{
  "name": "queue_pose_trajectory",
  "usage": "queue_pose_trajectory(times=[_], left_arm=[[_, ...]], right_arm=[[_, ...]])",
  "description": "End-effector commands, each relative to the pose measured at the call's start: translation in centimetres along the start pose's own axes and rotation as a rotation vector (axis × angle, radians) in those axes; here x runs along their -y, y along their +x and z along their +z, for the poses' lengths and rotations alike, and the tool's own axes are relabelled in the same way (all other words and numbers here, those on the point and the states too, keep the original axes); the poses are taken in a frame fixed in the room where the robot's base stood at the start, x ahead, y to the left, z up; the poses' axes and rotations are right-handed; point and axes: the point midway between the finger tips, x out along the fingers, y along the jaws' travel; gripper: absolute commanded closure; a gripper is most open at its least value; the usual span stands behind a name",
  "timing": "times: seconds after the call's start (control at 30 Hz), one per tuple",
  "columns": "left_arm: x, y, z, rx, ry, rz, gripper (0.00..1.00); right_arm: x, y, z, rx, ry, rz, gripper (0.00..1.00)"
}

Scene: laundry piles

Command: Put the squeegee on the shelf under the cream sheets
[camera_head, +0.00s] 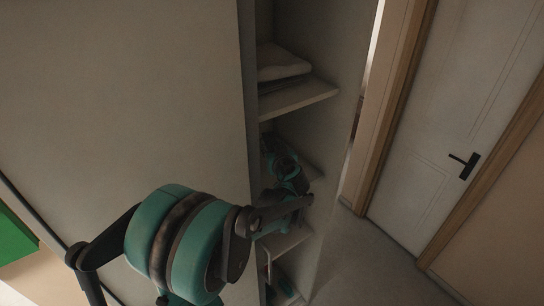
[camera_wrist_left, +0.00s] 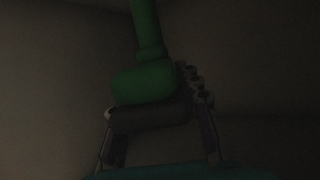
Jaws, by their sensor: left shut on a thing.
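The cream sheets (camera_head: 283,62) lie folded on a shelf board (camera_head: 300,98) in the open closet niche. My left arm reaches into the compartment below that board in the head view. The left gripper (camera_wrist_left: 158,128) is shut on the squeegee (camera_wrist_left: 146,84) in the dim left wrist view. The squeegee's green handle runs up out of the top of that view, and its wide green part is near the fingers. In the head view I cannot make out the squeegee, and the arm hides much of the compartment. My right gripper is not in view.
The niche has a side wall on its left and a panel (camera_head: 338,130) on its right. A lower shelf board (camera_head: 284,242) shows below my arm. A white door (camera_head: 440,150) with a black handle (camera_head: 464,165) stands to the right, with bare floor before it.

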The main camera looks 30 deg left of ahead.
Motion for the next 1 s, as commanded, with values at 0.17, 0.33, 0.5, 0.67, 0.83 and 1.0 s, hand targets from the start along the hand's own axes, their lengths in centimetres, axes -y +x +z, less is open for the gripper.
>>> queue_pose_trajectory(times=[0.17,0.33,0.5,0.67,0.83,1.0], left_arm=[[0.1,0.7,1.6,0.0,0.001,0.001,1.0],[0.1,1.3,3.7,0.0,0.001,0.001,1.0],[0.1,1.4,4.0,0.0,0.001,0.001,1.0],[0.1,1.4,4.1,0.0,0.0,0.001,1.0],[0.1,1.5,4.3,0.0,0.0,0.001,0.51],[0.1,1.5,4.3,0.0,0.0,0.001,0.46]], right_arm=[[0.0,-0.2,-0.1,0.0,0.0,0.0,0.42],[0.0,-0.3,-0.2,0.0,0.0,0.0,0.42],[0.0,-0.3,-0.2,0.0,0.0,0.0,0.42],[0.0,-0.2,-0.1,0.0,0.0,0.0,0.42],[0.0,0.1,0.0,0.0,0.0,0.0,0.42],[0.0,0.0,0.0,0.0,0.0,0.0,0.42]])
